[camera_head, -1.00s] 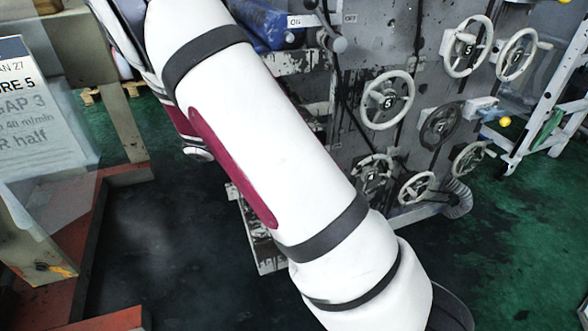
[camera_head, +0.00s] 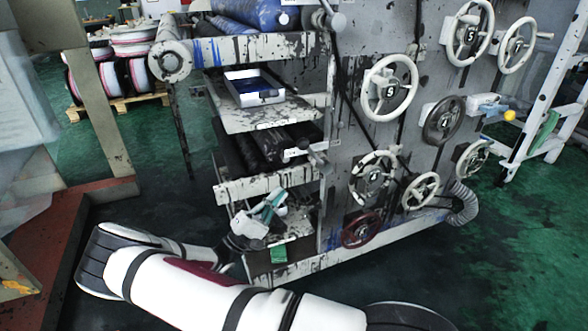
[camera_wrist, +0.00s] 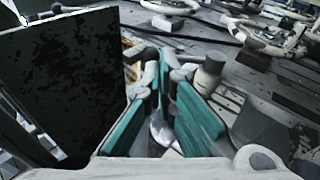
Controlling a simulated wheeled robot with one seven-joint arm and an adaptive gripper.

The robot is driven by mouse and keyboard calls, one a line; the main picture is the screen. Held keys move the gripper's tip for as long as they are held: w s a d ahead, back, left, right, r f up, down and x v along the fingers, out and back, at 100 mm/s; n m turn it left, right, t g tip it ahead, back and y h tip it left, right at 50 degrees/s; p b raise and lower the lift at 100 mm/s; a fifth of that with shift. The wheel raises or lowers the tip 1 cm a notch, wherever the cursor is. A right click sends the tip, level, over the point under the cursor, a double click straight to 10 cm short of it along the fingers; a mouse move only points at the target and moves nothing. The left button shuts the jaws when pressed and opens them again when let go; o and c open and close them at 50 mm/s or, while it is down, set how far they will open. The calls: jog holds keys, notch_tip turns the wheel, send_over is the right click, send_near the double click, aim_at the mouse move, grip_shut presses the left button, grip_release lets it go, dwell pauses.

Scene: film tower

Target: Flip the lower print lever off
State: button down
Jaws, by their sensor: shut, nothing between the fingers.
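The lower print lever (camera_head: 318,160) is a small grey handle at the right end of the lower print deck in the head view, beside a white label (camera_head: 294,154). Its exact tilt is too small to tell. My gripper (camera_head: 268,207), with teal finger pads, is below and left of the lever, in front of the machine's lower shelf and apart from the lever. It is shut and empty. In the wrist view the teal fingers (camera_wrist: 166,100) show at the centre; I cannot make out the lever there for certain.
A similar upper lever (camera_head: 335,18) sits higher on the machine. Several handwheels (camera_head: 390,88) stick out from the side panel at right. A white tray (camera_head: 254,88) sits on the middle shelf. A red-brown platform edge (camera_head: 75,215) is at left; green floor (camera_head: 520,260) is open at right.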

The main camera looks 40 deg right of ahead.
aim_at(315, 156)
jog(key=shift+w+a+f+n+t+h+b, duration=0.2)
jog(key=shift+w+f+n+t, duration=0.15)
jog(key=shift+f+t, duration=0.3)
jog(key=shift+w+a+f+n+t+h+b, duration=0.2)
jog(key=shift+f+n+t, duration=0.25)
jog(key=shift+t, duration=0.45)
jog(key=shift+w+a+f+n+t+h+b, duration=0.2)
jog(key=shift+w+a+f+n+t, duration=0.15)
jog(key=shift+f+t, duration=0.3)
jog(key=shift+d+r, duration=0.15)
jog(key=b+x, duration=0.2)
jog(key=x, duration=1.2)
jog(key=shift+r, duration=0.1)
